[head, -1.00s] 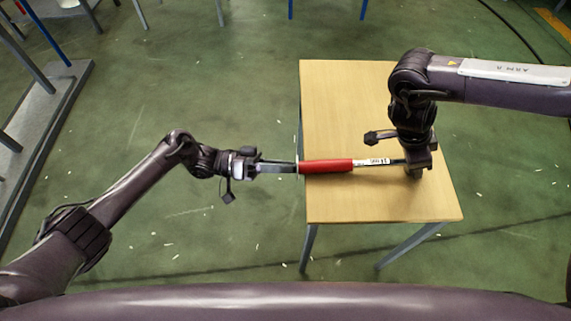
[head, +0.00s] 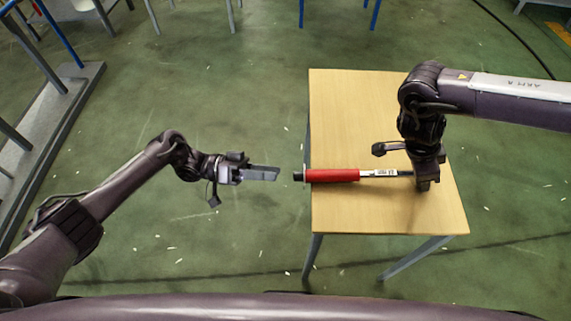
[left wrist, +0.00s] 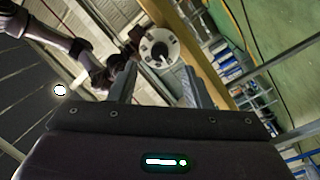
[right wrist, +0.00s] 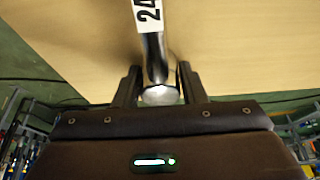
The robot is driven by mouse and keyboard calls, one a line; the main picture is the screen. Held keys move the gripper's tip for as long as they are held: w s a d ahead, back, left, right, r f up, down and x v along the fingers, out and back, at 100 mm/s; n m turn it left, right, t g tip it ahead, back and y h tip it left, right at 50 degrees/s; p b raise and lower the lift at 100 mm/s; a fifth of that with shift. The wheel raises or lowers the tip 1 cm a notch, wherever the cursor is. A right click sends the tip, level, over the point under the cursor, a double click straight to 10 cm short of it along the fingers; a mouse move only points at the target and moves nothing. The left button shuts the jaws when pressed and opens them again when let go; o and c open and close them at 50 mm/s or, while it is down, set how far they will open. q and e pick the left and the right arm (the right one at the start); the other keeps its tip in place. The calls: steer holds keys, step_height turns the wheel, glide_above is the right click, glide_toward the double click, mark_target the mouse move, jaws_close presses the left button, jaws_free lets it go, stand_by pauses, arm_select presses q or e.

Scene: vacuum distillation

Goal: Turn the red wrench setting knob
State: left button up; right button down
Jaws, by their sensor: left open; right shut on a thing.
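The wrench (head: 380,173) has a red handle (head: 332,175), a metal shaft with a white printed label, and a dark setting knob (head: 298,176) at its left end. The handle end sticks out slightly past the table's left edge. My left gripper (head: 276,174) is open and empty, just left of the knob, apart from it. In the left wrist view the handle's round end (left wrist: 158,48) faces me beyond and between the fingers. My right gripper (head: 424,183) is shut on the wrench's metal end, which also shows between the fingers in the right wrist view (right wrist: 157,75).
The wooden table (head: 350,115) is otherwise bare around the wrench. The green floor (head: 230,240) left of the table is clear. A grey platform (head: 60,130) with metal legs stands at the far left. Chair or table legs show at the top.

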arm_select(q)
steer(key=a, duration=0.7)
steer(key=shift+w+f, duration=0.15)
steer(key=shift+w, duration=0.2)
arm_select(e)
steer(key=c, duration=0.8)
jaws_free()
steer(key=v, duration=1.2)
